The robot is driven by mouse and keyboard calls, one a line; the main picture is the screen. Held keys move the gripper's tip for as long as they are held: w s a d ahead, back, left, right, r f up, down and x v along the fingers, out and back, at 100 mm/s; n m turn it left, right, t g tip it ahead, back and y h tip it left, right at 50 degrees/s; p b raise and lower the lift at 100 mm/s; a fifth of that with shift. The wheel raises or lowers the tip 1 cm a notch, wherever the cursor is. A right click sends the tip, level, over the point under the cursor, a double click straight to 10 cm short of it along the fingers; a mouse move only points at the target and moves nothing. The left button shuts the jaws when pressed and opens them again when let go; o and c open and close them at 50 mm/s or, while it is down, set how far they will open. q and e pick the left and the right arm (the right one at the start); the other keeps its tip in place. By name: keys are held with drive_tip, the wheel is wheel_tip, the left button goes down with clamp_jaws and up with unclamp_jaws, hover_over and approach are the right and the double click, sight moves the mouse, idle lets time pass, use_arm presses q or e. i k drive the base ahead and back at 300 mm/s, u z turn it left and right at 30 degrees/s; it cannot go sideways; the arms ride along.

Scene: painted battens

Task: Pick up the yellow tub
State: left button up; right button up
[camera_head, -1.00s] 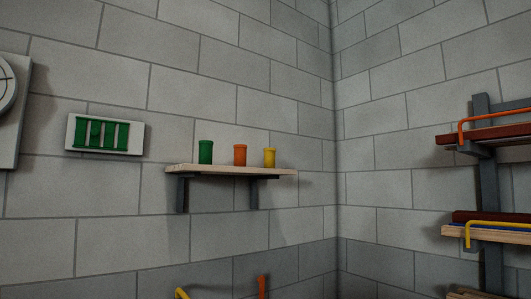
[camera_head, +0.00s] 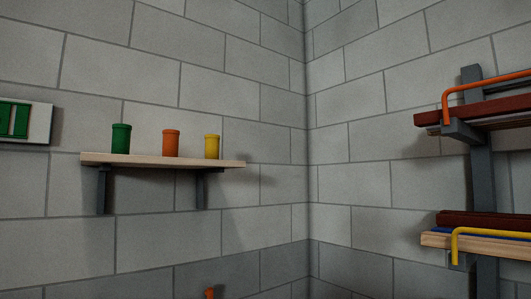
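The yellow tub (camera_head: 212,147) stands upright near the right end of a pale wooden wall shelf (camera_head: 165,161). An orange tub (camera_head: 171,143) stands to its left. A green tub (camera_head: 121,139) stands farther left on the same shelf. Nothing touches the yellow tub, and no gripper is near it. Neither of my grippers can be seen in the head view.
A rack (camera_head: 481,180) on the right wall holds dark red battens (camera_head: 470,110) and a pale batten (camera_head: 480,246), with orange and yellow bent bars. A green and white panel (camera_head: 22,121) hangs at far left. An orange item (camera_head: 209,293) shows at the bottom edge.

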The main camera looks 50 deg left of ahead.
sight(211, 141)
drive_tip(key=u, duration=0.2)
drive_tip(key=i, duration=0.9)
drive_tip(key=u, duration=0.6)
